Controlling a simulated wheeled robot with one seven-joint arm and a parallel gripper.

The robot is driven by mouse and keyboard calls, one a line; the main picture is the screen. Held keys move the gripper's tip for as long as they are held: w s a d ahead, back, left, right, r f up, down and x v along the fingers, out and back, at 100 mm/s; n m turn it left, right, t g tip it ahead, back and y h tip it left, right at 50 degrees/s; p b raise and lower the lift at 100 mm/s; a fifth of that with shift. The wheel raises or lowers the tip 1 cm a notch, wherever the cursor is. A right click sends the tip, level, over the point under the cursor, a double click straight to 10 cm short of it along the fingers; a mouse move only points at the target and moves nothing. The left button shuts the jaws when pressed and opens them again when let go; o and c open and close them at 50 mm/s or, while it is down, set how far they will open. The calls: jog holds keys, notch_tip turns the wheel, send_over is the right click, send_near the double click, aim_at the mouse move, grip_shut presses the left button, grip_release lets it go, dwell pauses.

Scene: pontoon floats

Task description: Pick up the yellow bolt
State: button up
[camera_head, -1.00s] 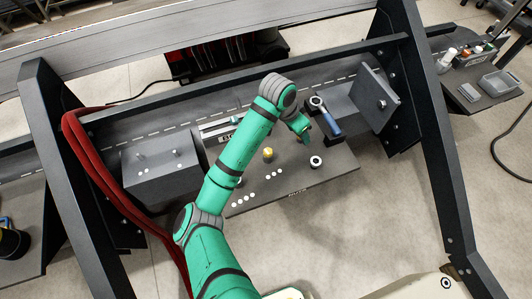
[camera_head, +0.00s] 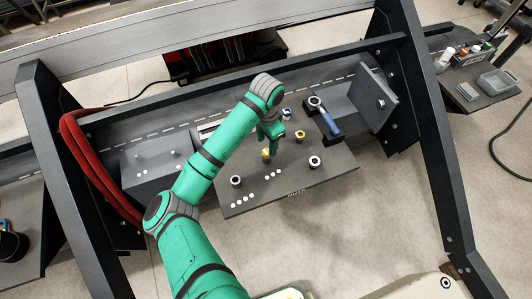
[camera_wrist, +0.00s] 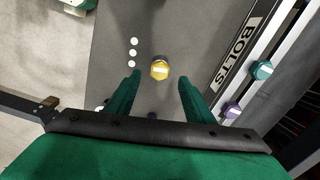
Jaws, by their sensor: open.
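The yellow bolt (camera_wrist: 159,70) shows in the wrist view, with a hexagonal head and a pale stripe. It lies in the gap between the fingertips of my open gripper (camera_wrist: 159,79), near their far ends, with room on both sides. Whether the fingers are down at its height cannot be told. In the head view a yellow bolt (camera_head: 266,155) stands on the dark board (camera_head: 250,203), right under my gripper (camera_head: 270,147), which partly hides it. Another yellow-orange piece (camera_head: 300,134) stands to the right on the board.
A teal bolt (camera_wrist: 262,70) and a purple bolt (camera_wrist: 232,110) lie beyond the BOLTS label (camera_wrist: 237,52). A grey block (camera_head: 155,172) stands left.

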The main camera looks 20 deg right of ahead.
aim_at(266, 152)
jog(key=f, duration=0.3)
jog(key=shift+a+f, duration=0.25)
jog(key=shift+f, duration=0.05)
jog(key=shift+s+d+f, duration=0.1)
jog(key=shift+d+f, duration=0.25)
jog(key=shift+f, duration=0.15)
jog(key=shift+a, duration=0.15)
grip_shut()
jog(key=shift+r, duration=0.1)
